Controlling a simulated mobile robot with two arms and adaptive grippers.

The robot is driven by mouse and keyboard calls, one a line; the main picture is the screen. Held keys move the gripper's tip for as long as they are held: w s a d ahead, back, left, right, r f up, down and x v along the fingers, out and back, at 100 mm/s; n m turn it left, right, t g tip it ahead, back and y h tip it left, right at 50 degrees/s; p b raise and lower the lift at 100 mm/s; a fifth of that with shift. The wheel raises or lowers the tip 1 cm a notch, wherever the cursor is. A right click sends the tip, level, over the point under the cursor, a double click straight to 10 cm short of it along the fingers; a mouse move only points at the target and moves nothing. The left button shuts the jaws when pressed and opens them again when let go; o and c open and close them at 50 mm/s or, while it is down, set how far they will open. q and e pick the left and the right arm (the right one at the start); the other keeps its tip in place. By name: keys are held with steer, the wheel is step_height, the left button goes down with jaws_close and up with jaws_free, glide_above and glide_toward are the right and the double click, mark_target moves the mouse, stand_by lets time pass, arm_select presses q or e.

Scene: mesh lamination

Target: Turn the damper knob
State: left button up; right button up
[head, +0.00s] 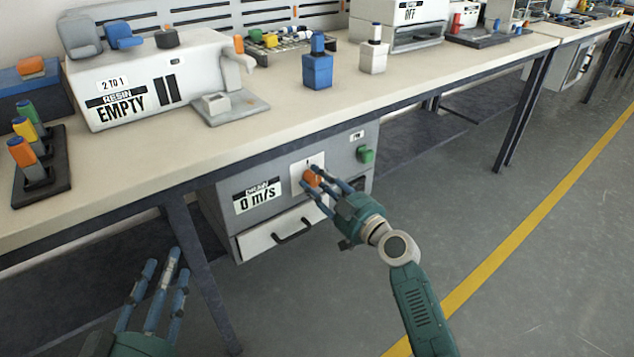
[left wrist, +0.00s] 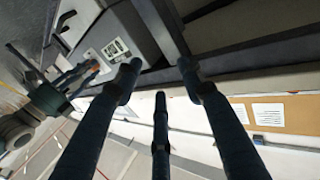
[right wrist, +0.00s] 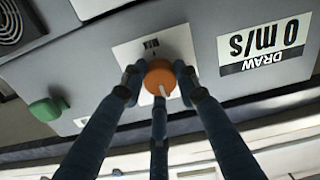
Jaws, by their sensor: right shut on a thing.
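The damper knob (head: 312,178) is orange and sits on a white plate on the grey box under the bench. In the right wrist view the orange knob (right wrist: 160,76) shows a pale pointer mark, with fingers on both sides of it. My right gripper (head: 318,181) is shut on the knob. A label on the box reads "DRAW 0 m/s" (head: 257,196). My left gripper (head: 163,268) has its fingers spread and empty, in front of the bench at the lower left. Its fingers (left wrist: 160,85) also show apart in the left wrist view.
A green button (head: 365,155) is on the box to the right of the knob. A drawer with a dark handle (head: 293,232) is below. The bench top (head: 200,150) overhangs the box, and a bench leg (head: 200,265) stands left of it. The floor at right is clear.

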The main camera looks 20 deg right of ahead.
steer(key=shift+f, duration=0.15)
steer(key=shift+m, duration=1.1)
steer(key=m, duration=0.2)
steer(key=shift+m, duration=0.3)
steer(key=m+p, duration=0.1)
steer(key=m, duration=0.2)
steer(key=shift+m, duration=0.3)
steer(key=m+p, duration=0.1)
steer(key=m, duration=0.7)
steer(key=shift+s+a+p, duration=0.1)
steer(key=shift+p, duration=0.2)
arm_select(q)
steer(key=s+a+f+g+y, duration=0.1)
steer(key=s+f+g, duration=0.2)
steer(key=f, duration=0.4)
steer(key=s+a+f+g+y, duration=0.1)
steer(key=s+a+f+g, duration=0.1)
steer(key=f, duration=0.5)
steer(key=shift+s+a+g, duration=0.25)
steer(key=shift+s+g, duration=0.6)
steer(key=shift+g, duration=0.35)
arm_select(e)
steer(key=shift+m, duration=0.6)
steer(key=shift+f, duration=0.1)
steer(key=o, duration=0.9)
steer(key=shift+o, duration=1.3)
